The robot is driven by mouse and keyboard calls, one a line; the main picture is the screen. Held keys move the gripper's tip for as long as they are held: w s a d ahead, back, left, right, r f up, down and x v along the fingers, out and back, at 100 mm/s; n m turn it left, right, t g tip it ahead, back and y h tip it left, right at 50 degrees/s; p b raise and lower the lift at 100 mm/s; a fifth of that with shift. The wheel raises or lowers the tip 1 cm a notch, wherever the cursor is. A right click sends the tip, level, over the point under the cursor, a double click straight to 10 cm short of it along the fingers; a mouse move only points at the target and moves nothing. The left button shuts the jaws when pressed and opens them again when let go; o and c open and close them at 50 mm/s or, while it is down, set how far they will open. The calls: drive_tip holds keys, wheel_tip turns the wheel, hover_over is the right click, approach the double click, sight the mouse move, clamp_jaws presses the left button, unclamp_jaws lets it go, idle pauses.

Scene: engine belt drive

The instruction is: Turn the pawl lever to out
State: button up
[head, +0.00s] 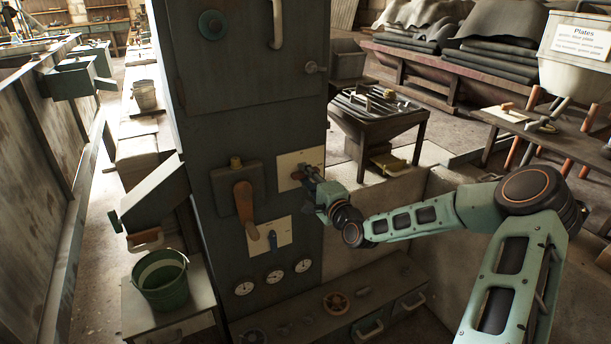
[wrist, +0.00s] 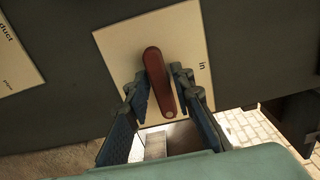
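The pawl lever (wrist: 158,78) is a short red-brown bar on a cream plate (wrist: 120,50) with the word "in" to its right in the wrist view. No "out" label shows there. In the head view the cream plate (head: 288,162) is on the dark cabinet's front, and the lever is mostly hidden by my gripper. My gripper (head: 308,183) is at this plate. In the wrist view its two fingers (wrist: 161,83) are apart, one on each side of the lever. I cannot tell whether either finger touches it.
A green bucket (head: 160,280) stands at left. A drawer bench (head: 375,305) runs below my arm.

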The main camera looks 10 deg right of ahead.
drive_tip(key=shift+o, duration=0.7)
drive_tip(key=v, duration=1.2)
drive_tip(key=shift+r, duration=0.1)
